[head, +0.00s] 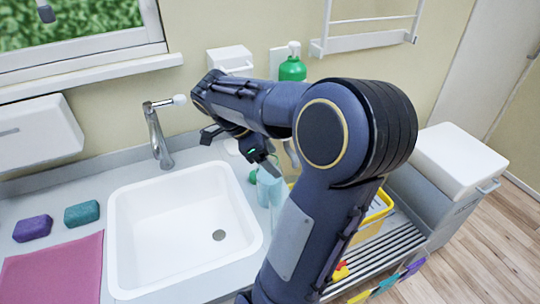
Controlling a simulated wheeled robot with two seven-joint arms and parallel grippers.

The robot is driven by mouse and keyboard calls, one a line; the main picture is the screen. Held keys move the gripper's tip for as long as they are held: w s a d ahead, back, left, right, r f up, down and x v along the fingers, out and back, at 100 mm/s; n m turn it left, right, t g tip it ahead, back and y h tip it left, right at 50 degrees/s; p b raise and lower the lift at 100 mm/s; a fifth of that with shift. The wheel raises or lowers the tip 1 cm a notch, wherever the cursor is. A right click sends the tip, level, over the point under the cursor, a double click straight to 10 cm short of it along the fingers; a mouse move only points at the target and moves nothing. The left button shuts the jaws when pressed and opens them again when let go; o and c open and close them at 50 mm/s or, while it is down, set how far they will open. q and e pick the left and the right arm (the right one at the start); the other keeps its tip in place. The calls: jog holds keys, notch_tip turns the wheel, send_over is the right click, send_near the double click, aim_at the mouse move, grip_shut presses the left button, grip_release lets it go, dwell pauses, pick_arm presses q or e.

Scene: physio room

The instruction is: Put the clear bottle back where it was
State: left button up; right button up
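A pale blue, see-through bottle or cup (268,188) stands on the counter just right of the sink; it seems to be the clear bottle, but my arm hides part of it. My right gripper (246,146) is above and slightly left of it, with its dark fingers pointing down close to its top. I cannot tell whether they touch it or how far apart they are. A small green item (253,176) shows beside the clear one. My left gripper is not in view.
The white sink (180,225) and its tap (158,135) lie to the left. A green pump bottle (292,66) stands behind my arm. A yellow basket (374,218) sits on the right. Two sponges (82,213) and a pink cloth (55,270) lie at left.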

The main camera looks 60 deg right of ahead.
jog(key=v, duration=1.2)
jog(key=s+a+f+n+t+y, duration=0.1)
jog(key=a+f+n+t+y, duration=0.3)
jog(key=a+f+n, duration=0.3)
jog(key=s+a+f+n+t+y, duration=0.1)
jog(key=a+f+n+t+y, duration=0.2)
jog(key=a+n, duration=1.4)
notch_tip(320, 180, down, 5)
jog(key=n+t, duration=0.3)
jog(key=shift+a+r+n+y, duration=0.2)
jog(key=shift+a+n+y, duration=0.1)
jog(key=shift+y, duration=0.1)
jog(key=shift+s, duration=0.15)
